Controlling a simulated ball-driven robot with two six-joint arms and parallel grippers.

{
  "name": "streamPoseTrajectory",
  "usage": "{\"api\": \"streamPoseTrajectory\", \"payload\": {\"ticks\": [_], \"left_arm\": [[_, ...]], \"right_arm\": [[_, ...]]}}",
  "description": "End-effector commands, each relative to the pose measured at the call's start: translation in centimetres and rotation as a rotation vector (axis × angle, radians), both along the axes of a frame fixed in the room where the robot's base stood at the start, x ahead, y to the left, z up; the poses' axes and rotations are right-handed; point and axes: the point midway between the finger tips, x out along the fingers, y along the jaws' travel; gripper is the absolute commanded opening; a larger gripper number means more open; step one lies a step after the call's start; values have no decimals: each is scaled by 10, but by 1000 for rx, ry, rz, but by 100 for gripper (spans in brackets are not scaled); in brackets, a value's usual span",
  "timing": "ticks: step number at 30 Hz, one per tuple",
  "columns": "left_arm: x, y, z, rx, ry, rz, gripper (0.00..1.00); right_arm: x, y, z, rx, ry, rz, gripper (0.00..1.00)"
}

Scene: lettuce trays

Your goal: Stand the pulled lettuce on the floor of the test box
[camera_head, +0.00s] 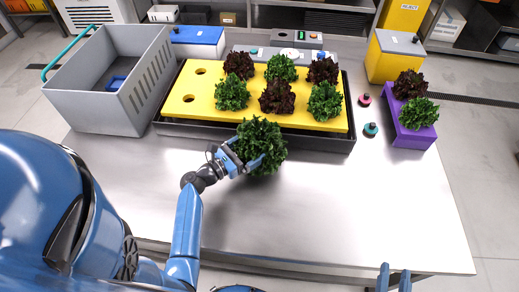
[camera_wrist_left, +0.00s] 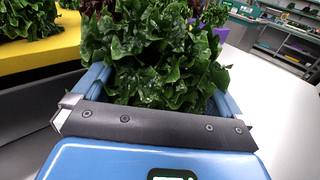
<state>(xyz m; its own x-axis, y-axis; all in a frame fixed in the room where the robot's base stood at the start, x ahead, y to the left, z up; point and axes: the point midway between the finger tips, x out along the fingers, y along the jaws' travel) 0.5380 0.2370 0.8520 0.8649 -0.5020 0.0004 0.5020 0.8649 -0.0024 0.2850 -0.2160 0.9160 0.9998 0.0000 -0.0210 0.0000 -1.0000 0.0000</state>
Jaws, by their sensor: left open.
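A leafy green lettuce (camera_head: 260,146) is at the front edge of the black tray, over the steel table. Its base is hidden, so I cannot tell whether it rests on the table. My left gripper (camera_head: 243,163) is open, with its fingers on either side of the lettuce; the leaves fill the gap in the left wrist view (camera_wrist_left: 155,60). A deep grey open box (camera_head: 95,110) at the left, perhaps the test box, has a small blue item inside. My right gripper (camera_head: 394,279) is at the bottom edge, fingers apart and empty.
The yellow board (camera_head: 205,106) in the black tray (camera_head: 330,143) holds several green and dark red lettuces, with empty holes at its left. A purple holder (camera_head: 411,136) with two lettuces stands right. Two small knobs lie near it. The table front (camera_head: 340,215) is clear.

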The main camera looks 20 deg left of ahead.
Motion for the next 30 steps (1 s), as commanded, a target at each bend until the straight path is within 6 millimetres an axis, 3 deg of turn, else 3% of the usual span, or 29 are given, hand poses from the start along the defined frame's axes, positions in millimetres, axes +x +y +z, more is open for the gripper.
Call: {"api": "streamPoseTrajectory", "payload": {"ticks": [8, 18, 28, 30], "left_arm": [[14, -8, 2, 2, -1, -1, 100], [49, -27, 5, 2, -1, -1, 100], [53, -30, 4, 2, 0, 1, 100], [53, -30, 4, 2, 0, 1, 90]], "right_arm": [[0, 0, 2, 0, 0, 0, 39], [0, 0, 7, 0, 0, 0, 39], [0, 0, 7, 0, 0, 0, 39], [0, 0, 7, 0, 0, 0, 39]]}}
